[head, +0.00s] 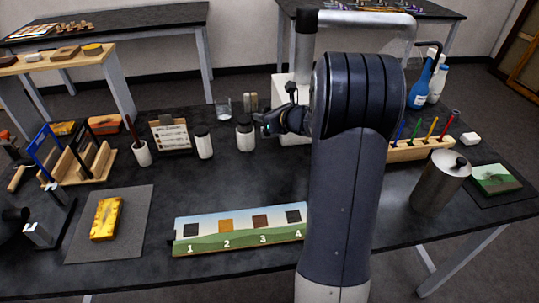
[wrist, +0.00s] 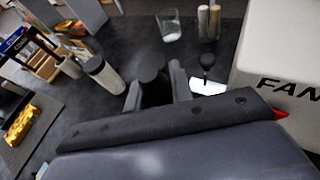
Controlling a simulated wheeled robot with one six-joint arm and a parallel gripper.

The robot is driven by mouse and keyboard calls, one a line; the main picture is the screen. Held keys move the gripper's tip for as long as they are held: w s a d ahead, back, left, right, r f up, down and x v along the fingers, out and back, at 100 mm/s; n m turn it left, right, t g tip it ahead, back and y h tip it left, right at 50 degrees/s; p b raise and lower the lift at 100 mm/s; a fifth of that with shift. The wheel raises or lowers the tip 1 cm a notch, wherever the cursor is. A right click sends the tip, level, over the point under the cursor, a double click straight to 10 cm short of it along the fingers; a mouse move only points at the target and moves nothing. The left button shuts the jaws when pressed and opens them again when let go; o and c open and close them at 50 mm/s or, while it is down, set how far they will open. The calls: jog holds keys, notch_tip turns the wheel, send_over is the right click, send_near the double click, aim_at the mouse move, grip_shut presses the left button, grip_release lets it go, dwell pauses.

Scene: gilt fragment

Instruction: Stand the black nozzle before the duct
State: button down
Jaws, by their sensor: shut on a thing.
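My gripper (head: 266,121) is above the dark bench, in front of the white fan box. In the wrist view, its two fingers (wrist: 155,80) are shut on a dark, round-topped thing, which looks like the black nozzle (wrist: 151,70). In the head view I cannot make the nozzle out against the dark gripper. The white fan box (head: 283,88) also shows in the wrist view (wrist: 285,55). A grey duct pipe (head: 305,45) rises from it, joined to a bent tube over the bench. My arm hides part of the box and pipe.
Black-lidded jars (head: 204,142) (head: 245,135) stand left of the gripper, with a glass (head: 222,108) behind. A numbered board (head: 240,241) lies at the front. A metal canister (head: 441,182) and a wooden pen rack (head: 415,151) are right. Bare bench lies between the jars and board.

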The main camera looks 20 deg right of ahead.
jog(key=f, duration=0.3)
jog(key=d+f, duration=0.1)
jog(key=f, duration=0.2)
jog(key=d+f, duration=0.1)
jog(key=f, duration=0.2)
jog(key=shift+w+d+f+b, duration=0.1)
jog(key=shift+d+f+b, duration=0.1)
jog(key=shift+b, duration=0.2)
jog(key=shift+f, duration=0.2)
jog(key=c, duration=1.5)
grip_release()
jog(key=shift+r, duration=0.15)
